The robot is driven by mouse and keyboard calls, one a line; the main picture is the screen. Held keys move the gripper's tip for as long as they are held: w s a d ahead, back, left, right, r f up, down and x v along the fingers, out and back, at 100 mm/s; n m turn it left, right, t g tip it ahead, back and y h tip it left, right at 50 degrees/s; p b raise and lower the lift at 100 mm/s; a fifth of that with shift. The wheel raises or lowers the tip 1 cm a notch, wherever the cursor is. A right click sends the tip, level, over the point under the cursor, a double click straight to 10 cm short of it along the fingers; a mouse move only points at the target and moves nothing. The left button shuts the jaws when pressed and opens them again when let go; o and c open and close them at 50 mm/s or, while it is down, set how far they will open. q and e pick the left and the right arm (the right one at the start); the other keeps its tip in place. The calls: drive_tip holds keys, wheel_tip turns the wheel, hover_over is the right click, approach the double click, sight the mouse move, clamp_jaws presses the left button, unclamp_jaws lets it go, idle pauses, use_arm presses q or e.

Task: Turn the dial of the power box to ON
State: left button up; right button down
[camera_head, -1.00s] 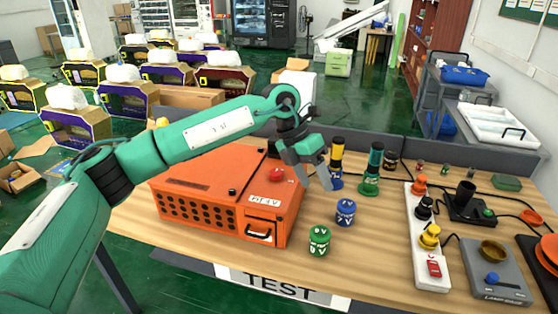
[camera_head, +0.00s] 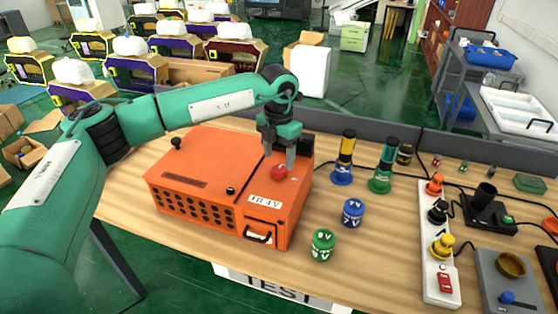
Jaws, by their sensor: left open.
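The orange power box (camera_head: 205,172) sits on the wooden table at the centre left. A red dial (camera_head: 279,173) is on its top face near the right edge, just behind the white label (camera_head: 265,200). My left gripper (camera_head: 280,160) points down right above the red dial, its fingers beside or just behind it. The jaws are open, and I cannot tell whether they touch the dial. My right gripper is not in view.
A white power strip (camera_head: 435,255) with plugs lies further right. The table front is mostly clear.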

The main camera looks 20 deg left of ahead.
sight(279, 169)
use_arm(q)
drive_tip(key=shift+f+p, duration=0.3)
drive_tip(key=shift+f, duration=1.55)
drive_tip(key=shift+s, duration=0.1)
drive_tip(key=c, duration=1)
